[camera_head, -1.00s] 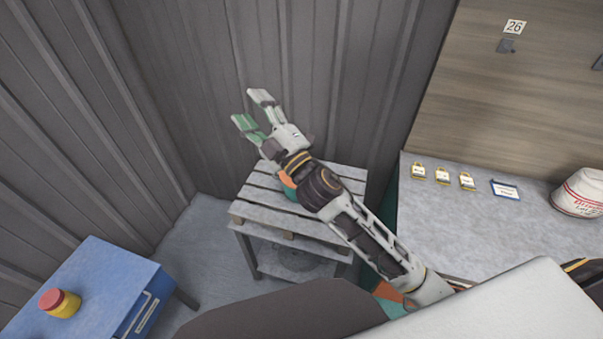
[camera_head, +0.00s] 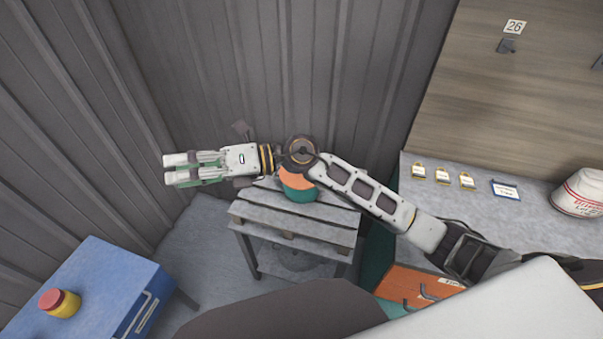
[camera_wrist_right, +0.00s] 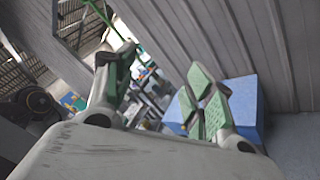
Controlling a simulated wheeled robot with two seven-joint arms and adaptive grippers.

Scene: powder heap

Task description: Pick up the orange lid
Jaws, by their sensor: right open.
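A round teal container with an orange lid (camera_head: 298,178) stands on the grey slatted table (camera_head: 285,243), partly hidden behind my right arm. A yellow jar with a red lid (camera_head: 60,302) stands on the blue cabinet (camera_head: 100,275) at the lower left. My right gripper (camera_head: 170,170) is in the air left of the slatted table, pointing left, and holds nothing. In the right wrist view its green-padded fingers (camera_wrist_right: 162,80) are apart, with the blue cabinet (camera_wrist_right: 246,98) beyond them. My left gripper is not in view.
Grey corrugated walls (camera_head: 270,70) close off the back and left. On the right, a grey counter (camera_head: 480,225) holds small yellow-and-white tags (camera_head: 442,175), a blue-and-white card (camera_head: 505,189) and a white tub (camera_head: 580,195). An orange drawer front (camera_head: 415,284) is below it.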

